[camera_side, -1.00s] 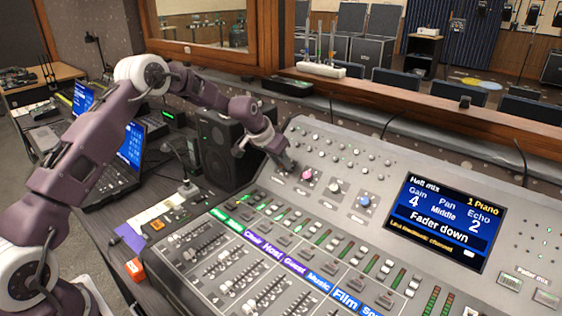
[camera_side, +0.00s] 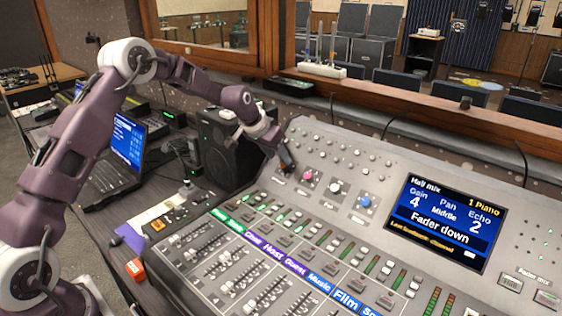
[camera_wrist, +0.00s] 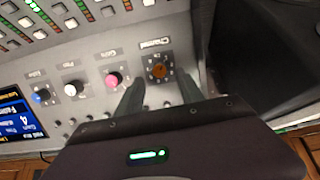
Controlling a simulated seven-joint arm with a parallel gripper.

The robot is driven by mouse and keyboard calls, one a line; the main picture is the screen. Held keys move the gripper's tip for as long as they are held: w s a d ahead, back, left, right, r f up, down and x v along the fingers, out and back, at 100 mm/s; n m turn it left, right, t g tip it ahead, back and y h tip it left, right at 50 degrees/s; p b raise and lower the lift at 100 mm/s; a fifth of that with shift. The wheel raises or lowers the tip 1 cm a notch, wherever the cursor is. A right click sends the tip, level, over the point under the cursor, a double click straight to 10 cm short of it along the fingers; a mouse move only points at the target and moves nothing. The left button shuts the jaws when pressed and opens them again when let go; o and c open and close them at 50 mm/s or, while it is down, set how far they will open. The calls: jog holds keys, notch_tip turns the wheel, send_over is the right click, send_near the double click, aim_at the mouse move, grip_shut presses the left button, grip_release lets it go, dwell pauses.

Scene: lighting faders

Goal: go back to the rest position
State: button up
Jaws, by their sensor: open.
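My gripper (camera_side: 280,152) hangs at the upper left of the mixing console (camera_side: 415,165), just above the Channel knob (camera_side: 287,168). In the wrist view my gripper (camera_wrist: 160,92) is open, with its two dark fingers apart. The orange-brown Channel knob (camera_wrist: 159,71) shows between and beyond the fingertips, with nothing held. The console screen (camera_side: 443,222) reads "Hall mix", "1 Piano", Gain 4, Pan Middle, Echo 2 and "Fader down".
Pink (camera_side: 307,174), white (camera_side: 334,187) and blue (camera_side: 363,201) knobs sit to the right of the Channel knob. A black speaker (camera_side: 225,148) stands close to my forearm, with a laptop (camera_side: 120,160) farther left. Several faders fill the console's front.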

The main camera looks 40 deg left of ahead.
jog(key=s+d+r, duration=0.4)
jog(key=s+r, duration=0.5)
jog(key=s, duration=0.1)
jog(key=s+d+r, duration=0.5)
jog(key=s+r, duration=0.3)
jog(key=s, duration=0.2)
jog(key=s+d+f+g, duration=0.1)
jog(key=s+d, duration=0.2)
jog(key=s, duration=2.2)
jog(key=shift+s+f, duration=0.2)
jog(key=shift+s, duration=0.15)
jog(key=shift+d, duration=0.1)
